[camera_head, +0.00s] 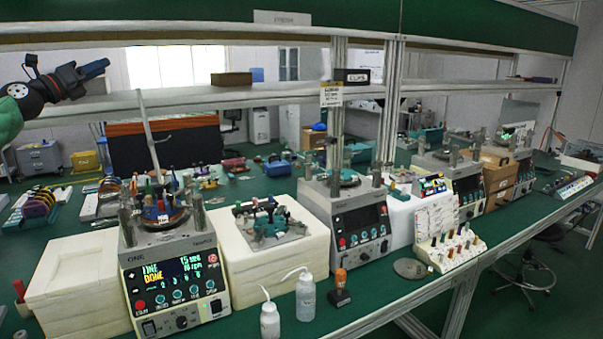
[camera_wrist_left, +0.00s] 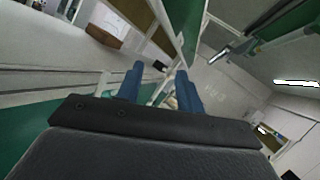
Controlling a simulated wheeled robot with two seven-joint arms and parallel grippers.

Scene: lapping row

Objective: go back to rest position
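My left gripper (camera_head: 98,68) is raised at the upper left of the head view, in front of the shelf and well above the bench. Its blue fingers point to the right. In the left wrist view the two fingers (camera_wrist_left: 160,70) stand apart with nothing between them, so it is open and empty. My right gripper shows in neither view.
A long shelf (camera_head: 215,97) crosses behind my left gripper, with a brown box (camera_head: 231,79) on it. Below stand a lapping machine (camera_head: 178,285) with a lit display, white foam blocks (camera_head: 75,280), two white bottles (camera_head: 305,297) and a second machine (camera_head: 352,225).

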